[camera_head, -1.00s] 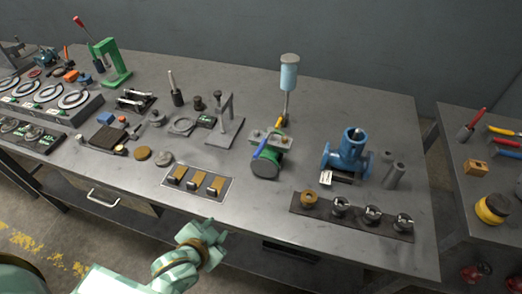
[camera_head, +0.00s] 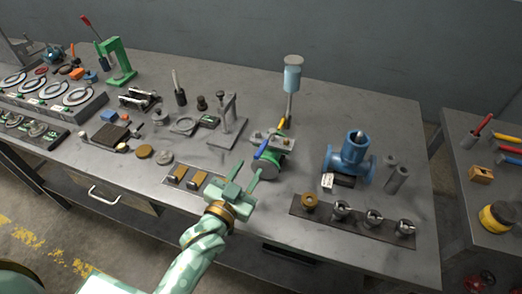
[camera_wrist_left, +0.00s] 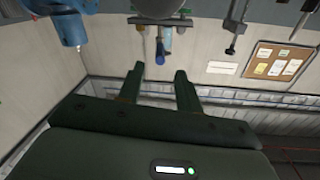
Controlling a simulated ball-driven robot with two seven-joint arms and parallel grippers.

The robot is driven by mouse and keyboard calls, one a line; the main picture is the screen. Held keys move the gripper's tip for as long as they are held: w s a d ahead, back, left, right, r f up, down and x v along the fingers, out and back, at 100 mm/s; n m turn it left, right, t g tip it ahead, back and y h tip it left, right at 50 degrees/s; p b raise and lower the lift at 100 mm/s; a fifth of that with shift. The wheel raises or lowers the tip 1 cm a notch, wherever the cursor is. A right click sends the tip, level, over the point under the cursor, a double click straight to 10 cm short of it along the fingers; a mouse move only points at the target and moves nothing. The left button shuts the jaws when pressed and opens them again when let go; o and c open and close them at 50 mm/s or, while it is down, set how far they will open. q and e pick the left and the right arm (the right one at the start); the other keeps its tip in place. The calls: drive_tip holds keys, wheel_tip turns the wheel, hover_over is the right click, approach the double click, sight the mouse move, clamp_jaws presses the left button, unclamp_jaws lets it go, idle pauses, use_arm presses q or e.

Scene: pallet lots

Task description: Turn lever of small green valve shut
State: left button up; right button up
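The small green valve (camera_head: 276,160) stands on the bench with a round grey flange at its front. Its blue lever (camera_head: 262,149) slants across its top. In the left wrist view the valve's grey round flange (camera_wrist_left: 158,8) is at the top edge, with the blue lever (camera_wrist_left: 160,50) beneath it in the picture. My left gripper (camera_head: 248,168) is open and empty, just in front of and left of the valve. Its two fingers (camera_wrist_left: 159,78) are spread apart and point toward the valve, apart from the lever. My right gripper is not in view.
A larger blue valve (camera_head: 349,158) stands to the right, with a dark strip of fittings (camera_head: 326,215) in front. A metal stand (camera_head: 227,125) is behind left. A plate with brass blocks (camera_head: 172,182) lies partly behind my gripper. A light-blue cup on a post (camera_head: 292,78) rises behind the valve.

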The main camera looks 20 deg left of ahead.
sight(266, 142)
use_arm(q)
drive_tip(key=w, duration=0.5)
drive_tip(key=w+d+b, duration=0.1)
drive_tip(key=w, duration=0.2)
drive_tip(key=shift+w, duration=0.2)
clamp_jaws()
